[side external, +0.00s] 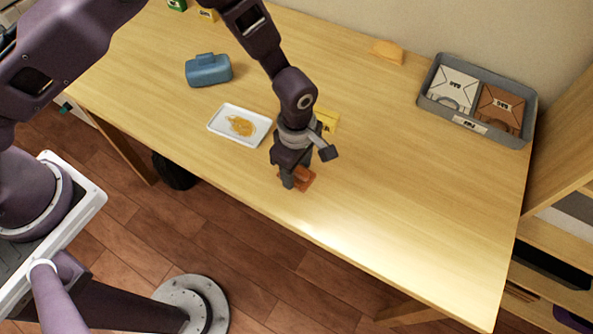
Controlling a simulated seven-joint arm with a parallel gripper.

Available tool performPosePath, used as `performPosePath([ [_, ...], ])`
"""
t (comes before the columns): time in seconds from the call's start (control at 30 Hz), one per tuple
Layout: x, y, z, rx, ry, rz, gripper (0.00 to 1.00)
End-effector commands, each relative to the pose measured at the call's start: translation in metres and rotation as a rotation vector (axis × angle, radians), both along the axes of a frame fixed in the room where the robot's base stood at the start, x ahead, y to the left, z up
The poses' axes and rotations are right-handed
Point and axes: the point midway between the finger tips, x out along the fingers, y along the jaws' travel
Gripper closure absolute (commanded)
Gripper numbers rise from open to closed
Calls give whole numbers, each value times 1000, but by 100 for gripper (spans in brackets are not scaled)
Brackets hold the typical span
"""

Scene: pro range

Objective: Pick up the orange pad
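An orange pad (308,181) lies on the wooden table near its front edge. My gripper (293,183) is directly over the pad, with its fingers pointing down at it. The fingers and wrist hide part of the pad. I cannot tell whether the fingers are open or closed on it, or whether they touch it.
A white tray (219,128) with an orange-yellow patch is left of my gripper. A yellow box (328,118) stands just behind the wrist. A blue case (208,70) is back left. A grey bin (430,98) holds two packages at back right. The right front table is clear.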

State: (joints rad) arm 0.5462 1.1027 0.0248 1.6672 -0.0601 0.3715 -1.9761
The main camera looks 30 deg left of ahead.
Motion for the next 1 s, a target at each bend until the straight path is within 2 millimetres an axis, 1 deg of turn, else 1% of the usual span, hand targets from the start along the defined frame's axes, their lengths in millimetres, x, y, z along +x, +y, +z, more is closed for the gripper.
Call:
performPosePath([
  [0.03, 0, 0, 0, 0, 0, 0, 71],
  [0.1, 0, 0, 0, 0, 0, 0, 84],
  [0.13, 0, 0, 0, 0, 0, 0, 89],
  [0.3, 0, 0, 0, 0, 0, 0, 89],
  [0.37, 0, 0, 4, 0, -1, 0, 89],
  [0.47, 1, 0, 21, -1, -3, 0, 89],
  [0.6, 1, -1, 59, -1, -4, -1, 89],
  [0.73, 1, 0, 86, -1, -3, -1, 89],
  [0.83, 0, 0, 98, -1, -1, -1, 89],
  [1.0, -1, 0, 101, 0, 2, -1, 89],
])
